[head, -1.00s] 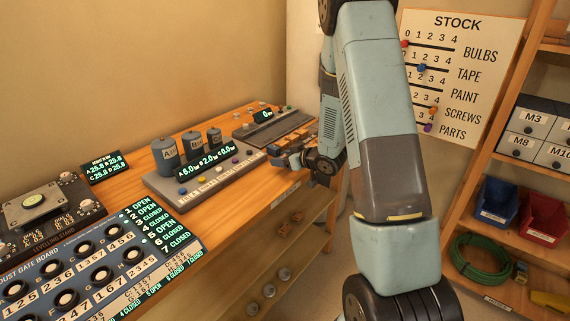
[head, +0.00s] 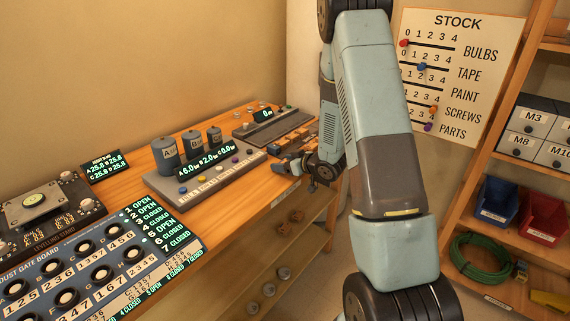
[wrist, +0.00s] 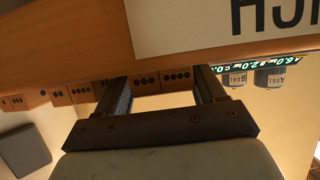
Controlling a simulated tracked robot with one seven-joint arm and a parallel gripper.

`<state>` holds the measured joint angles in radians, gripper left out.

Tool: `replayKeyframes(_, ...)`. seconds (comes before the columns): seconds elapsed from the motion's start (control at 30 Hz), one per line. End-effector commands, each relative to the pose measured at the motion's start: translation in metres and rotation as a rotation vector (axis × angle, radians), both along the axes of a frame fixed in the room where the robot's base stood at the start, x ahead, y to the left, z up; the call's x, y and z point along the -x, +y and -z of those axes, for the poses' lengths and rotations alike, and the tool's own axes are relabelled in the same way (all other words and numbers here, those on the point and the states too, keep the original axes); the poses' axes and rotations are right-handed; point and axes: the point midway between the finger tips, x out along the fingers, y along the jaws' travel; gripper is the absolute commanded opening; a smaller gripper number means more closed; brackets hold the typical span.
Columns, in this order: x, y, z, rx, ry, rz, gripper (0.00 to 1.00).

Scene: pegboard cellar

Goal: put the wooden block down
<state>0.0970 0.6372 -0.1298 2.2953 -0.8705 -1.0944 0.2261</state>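My gripper (head: 287,161) is low over the front of the bench, beside a row of small wooden blocks (head: 299,136). Dotted wooden blocks (wrist: 145,82) stand in a row on the bench top, some seen through that gap. I cannot tell which of them is the task's block. Finger contact with any block is not clear.
A scale console (head: 215,178) with grey cylinders stands left of my gripper, and a dark panel (head: 272,130) stands behind the blocks. The bench edge drops to lower shelves (head: 300,240). A shelf rack (head: 470,200) is at right.

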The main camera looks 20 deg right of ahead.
Motion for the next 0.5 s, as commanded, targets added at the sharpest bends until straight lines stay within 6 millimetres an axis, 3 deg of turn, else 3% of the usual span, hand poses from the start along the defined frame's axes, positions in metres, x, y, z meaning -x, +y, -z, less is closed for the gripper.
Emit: replayKeyframes(0.5, 0.0057, 0.0069, 0.0062, 0.0, 0.017, -0.015, 0.84)
